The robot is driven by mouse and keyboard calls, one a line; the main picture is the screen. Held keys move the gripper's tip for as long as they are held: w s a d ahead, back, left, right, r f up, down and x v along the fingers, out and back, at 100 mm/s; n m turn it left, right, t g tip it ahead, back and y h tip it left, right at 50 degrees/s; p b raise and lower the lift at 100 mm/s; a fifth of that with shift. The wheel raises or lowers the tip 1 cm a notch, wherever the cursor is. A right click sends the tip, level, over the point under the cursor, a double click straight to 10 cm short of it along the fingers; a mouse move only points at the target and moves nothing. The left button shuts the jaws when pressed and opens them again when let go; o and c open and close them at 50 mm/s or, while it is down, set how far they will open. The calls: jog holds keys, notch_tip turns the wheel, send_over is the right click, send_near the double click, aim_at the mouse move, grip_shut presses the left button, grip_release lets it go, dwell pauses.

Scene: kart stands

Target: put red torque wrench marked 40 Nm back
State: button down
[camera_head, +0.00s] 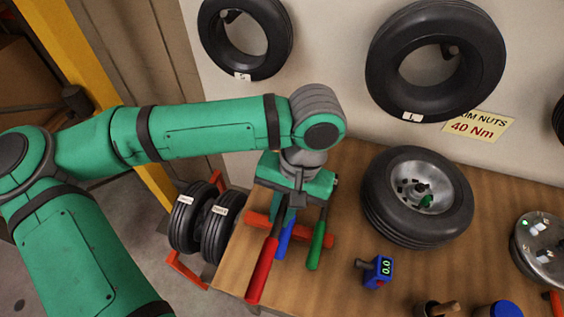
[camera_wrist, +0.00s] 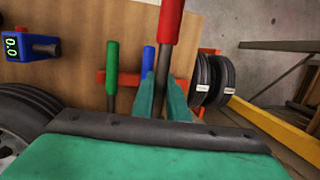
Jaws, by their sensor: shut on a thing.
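The red torque wrench (camera_head: 262,270) is in my gripper (camera_head: 281,212), at the table's left end. Its red handle (camera_wrist: 171,22) and dark shaft show in the wrist view, with the shaft between the two teal fingers of my gripper (camera_wrist: 162,92). A red-orange rack (camera_head: 321,240) stands there, with a blue-handled wrench (camera_head: 285,238) and a green-handled wrench (camera_head: 317,245) at it. The red wrench is beside the blue one, close to the rack; I cannot tell whether it is seated. Its 40 Nm marking is not readable.
A wheel with a tyre (camera_head: 417,197) lies on the wooden table (camera_head: 345,180), right of the rack. A blue gauge reading 0.0 (camera_head: 377,271) stands in front of it. Tyres hang on the wall near a 40 Nm sign (camera_head: 478,127). More tyres (camera_head: 190,218) stand left of the table.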

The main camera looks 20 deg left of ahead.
jog(key=w+a+f, duration=0.2)
jog(key=w, duration=0.1)
jog(key=w+a+f, duration=0.2)
jog(key=w+f, duration=0.1)
jog(key=w, duration=0.1)
jog(key=w+a+f, duration=0.2)
jog(key=w+f, duration=0.1)
jog(key=w, duration=0.1)
jog(key=shift+w+f, duration=0.15)
jog(key=shift+w, duration=0.05)
jog(key=shift+w+a+f, duration=0.25)
jog(key=shift+w+f, duration=0.15)
jog(key=shift+f, duration=0.15)
jog(key=shift+w+a+f, duration=0.1)
jog(key=shift+w+f, duration=0.05)
jog(key=shift+f, duration=0.75)
jog(key=shift+w+a+f, duration=0.1)
jog(key=shift+f, duration=0.75)
jog(key=shift+f, duration=0.15)
jog(key=c, duration=1.7)
grip_release()
jog(key=shift+c, duration=0.2)
jog(key=v, duration=1.2)
